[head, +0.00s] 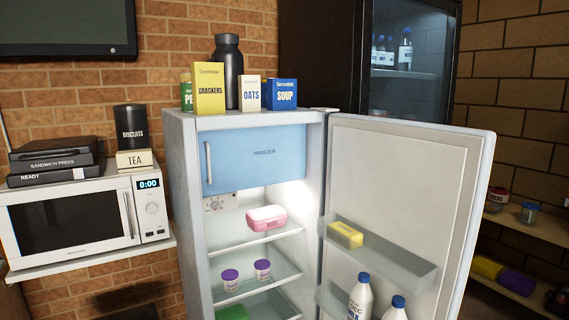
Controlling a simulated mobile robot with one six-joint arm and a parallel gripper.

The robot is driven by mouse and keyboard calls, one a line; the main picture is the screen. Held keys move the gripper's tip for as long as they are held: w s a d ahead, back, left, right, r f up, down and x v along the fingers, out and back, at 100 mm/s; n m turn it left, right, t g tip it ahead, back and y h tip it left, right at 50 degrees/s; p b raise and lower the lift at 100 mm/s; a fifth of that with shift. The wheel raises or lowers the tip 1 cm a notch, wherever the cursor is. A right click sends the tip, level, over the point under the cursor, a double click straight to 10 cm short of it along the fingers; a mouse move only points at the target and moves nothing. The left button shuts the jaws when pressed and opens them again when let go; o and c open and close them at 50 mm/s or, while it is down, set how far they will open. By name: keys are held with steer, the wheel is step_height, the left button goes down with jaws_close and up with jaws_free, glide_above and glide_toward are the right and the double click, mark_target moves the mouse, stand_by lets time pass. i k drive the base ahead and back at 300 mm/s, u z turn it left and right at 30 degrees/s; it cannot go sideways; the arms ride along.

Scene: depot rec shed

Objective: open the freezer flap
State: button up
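The freezer flap (264,153) is a light blue panel marked FREEZER at the top of the fridge interior. It looks shut. A pale vertical handle (209,162) is on its left side. The fridge (185,190) stands with its main door (405,190) swung wide open to the right. My gripper is not in view.
Below the flap, a pink and white box (267,217) sits on the upper shelf and two purple-lidded cups are lower. Boxes and a dark bottle (228,72) stand on the fridge top. A microwave (75,218) is at left. The door racks hold bottles (360,297) and a yellow pack (345,235).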

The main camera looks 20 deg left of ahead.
mark_target(231, 160)
steer(key=u, duration=0.05)
steer(key=k, duration=0.3)
steer(key=u, duration=0.35)
steer(key=i, duration=1.15)
steer(key=u, duration=0.9)
steer(key=i, duration=0.5)
steer(key=u, duration=0.25)
